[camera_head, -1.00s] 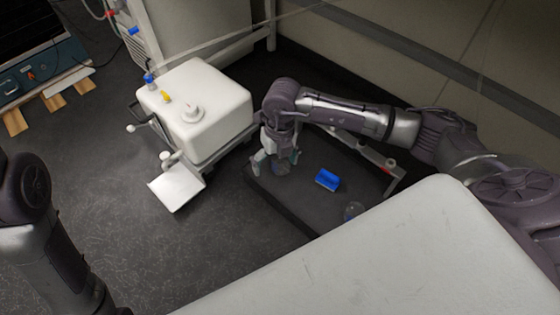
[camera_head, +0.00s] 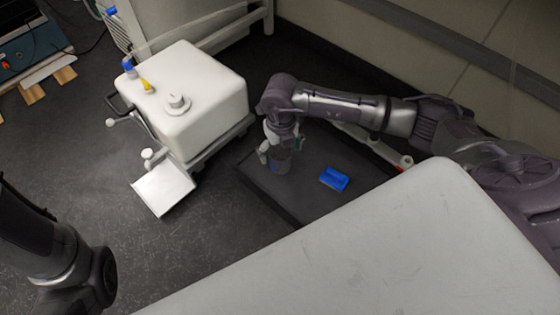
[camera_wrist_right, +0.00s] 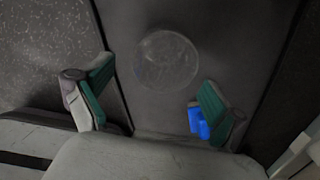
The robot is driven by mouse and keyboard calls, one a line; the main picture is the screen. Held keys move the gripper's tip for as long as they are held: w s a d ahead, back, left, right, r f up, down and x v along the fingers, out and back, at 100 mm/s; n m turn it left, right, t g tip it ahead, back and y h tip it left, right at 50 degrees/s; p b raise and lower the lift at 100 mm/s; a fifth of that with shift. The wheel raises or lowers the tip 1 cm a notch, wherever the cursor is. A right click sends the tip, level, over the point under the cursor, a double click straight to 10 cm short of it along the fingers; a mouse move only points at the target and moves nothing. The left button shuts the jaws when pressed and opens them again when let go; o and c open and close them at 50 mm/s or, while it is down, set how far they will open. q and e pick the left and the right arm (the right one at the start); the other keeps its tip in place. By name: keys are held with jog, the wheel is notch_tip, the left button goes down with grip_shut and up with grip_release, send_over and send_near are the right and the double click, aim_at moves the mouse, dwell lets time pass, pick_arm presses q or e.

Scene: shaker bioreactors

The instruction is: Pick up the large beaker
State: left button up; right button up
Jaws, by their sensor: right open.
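A clear round glass vessel, seemingly the large beaker (camera_wrist_right: 166,60), stands on the dark platform in the right wrist view, seen from above with its circular outline faint. It also shows faintly below my right wrist in the head view (camera_head: 281,166). My right gripper (camera_head: 272,156) points down over it, partly hidden by its own wrist. In the right wrist view its green-padded fingers (camera_wrist_right: 156,80) are wide apart, one to each side of and nearer than the beaker, with nothing held. My left arm shows at the lower left, but its gripper is not visible.
A blue block-like object (camera_head: 334,179) lies on the dark platform (camera_head: 300,205) right of the beaker. A white box-shaped device (camera_head: 205,105) stands to the left. A large white surface (camera_head: 330,260) fills the foreground and covers part of the platform.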

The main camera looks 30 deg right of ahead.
aim_at(280, 157)
jog(key=f+b, duration=0.2)
jog(key=w+f+b, duration=0.1)
jog(key=f+b, duration=0.1)
jog(key=f, duration=0.1)
jog(key=shift+d, duration=0.15)
jog(key=shift+r, duration=0.1)
jog(key=c, duration=1.2)
jog(key=shift+c, duration=0.2)
jog(key=shift+r, duration=0.1)
